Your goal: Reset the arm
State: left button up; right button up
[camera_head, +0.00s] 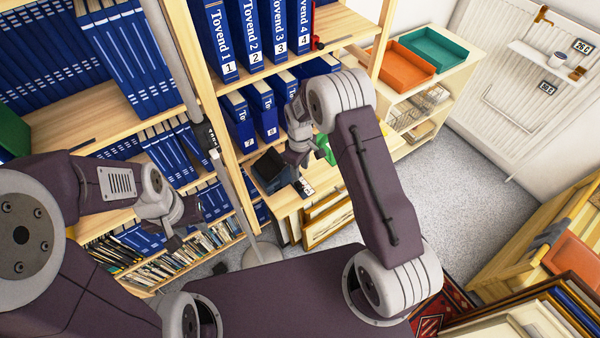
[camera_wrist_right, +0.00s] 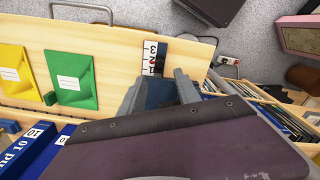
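My left gripper (camera_head: 170,212) hangs in front of the lower left bookshelf, seen from above. Its fingertips are too dark and small to tell their opening. My right arm reaches forward from the right, and my right gripper (camera_head: 300,178) points down over a wooden shelf top (camera_head: 290,202). In the right wrist view, the two grey fingers (camera_wrist_right: 164,85) show with a dark blue-grey surface between them. I cannot tell whether that is something held. A dark box (camera_head: 272,170) stands just left of the right gripper.
Bookshelves with blue binders (camera_head: 262,40) rise at left and centre. An orange tray (camera_head: 402,68) and a teal tray (camera_head: 433,48) top a shelf at the back. Framed prints (camera_head: 328,218) lean below the right gripper. Grey carpet (camera_head: 470,185) is open to the right.

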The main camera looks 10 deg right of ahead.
dwell(0.3)
jog(key=s+d+r+m+t, duration=0.1)
jog(key=d+r, duration=0.1)
jog(key=r, duration=0.5)
jog(key=s+d+r+m+t, duration=0.1)
jog(key=s+r, duration=0.1)
jog(key=r, duration=0.5)
jog(key=s+d+m, duration=0.1)
jog(key=s+m, duration=0.5)
jog(key=s, duration=0.9)
jog(key=shift+s+d+f+m+g, duration=0.35)
jog(key=shift+f+m+g, duration=0.05)
jog(key=shift+f, duration=0.05)
